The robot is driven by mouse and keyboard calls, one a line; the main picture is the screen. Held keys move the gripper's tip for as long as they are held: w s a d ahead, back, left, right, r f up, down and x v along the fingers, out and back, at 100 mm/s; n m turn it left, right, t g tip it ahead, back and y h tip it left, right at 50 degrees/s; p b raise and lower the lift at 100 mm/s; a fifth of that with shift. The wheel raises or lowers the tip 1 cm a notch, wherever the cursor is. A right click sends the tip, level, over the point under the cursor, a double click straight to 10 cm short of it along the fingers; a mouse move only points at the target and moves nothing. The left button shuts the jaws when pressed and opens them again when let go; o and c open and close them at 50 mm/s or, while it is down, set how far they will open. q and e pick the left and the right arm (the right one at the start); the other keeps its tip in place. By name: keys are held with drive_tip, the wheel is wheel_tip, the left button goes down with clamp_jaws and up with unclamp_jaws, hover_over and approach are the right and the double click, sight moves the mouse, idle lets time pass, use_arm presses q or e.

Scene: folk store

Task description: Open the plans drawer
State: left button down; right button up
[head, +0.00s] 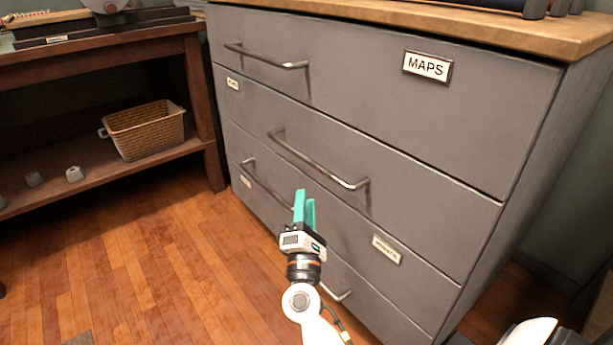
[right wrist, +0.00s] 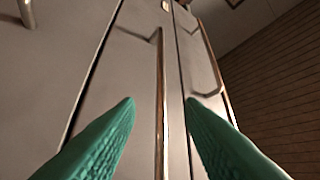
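The grey cabinet (head: 450,125) has several stacked drawers, all shut. The second drawer (head: 420,205) carries a long bar handle (head: 320,165) and a small label (head: 232,84) at its left, too small to read surely. The third drawer has a bar handle (head: 265,185) and a label (head: 386,249) that I cannot read clearly. My right gripper (head: 304,194), with green fingers, is in front of the third drawer, hiding part of its handle. In the right wrist view, its fingers (right wrist: 160,101) are open on either side of a handle (right wrist: 160,75), with gaps visible. My left gripper is not in view.
The top drawer reads MAPS (head: 427,66); another handle (head: 340,293) shows low on the cabinet. A wooden shelf unit (head: 195,90) with a wicker basket (head: 145,130) stands left. The wooden floor (head: 150,260) in front is clear.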

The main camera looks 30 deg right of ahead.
sight(306, 157)
drive_tip(key=x, duration=1.2)
clamp_jaws()
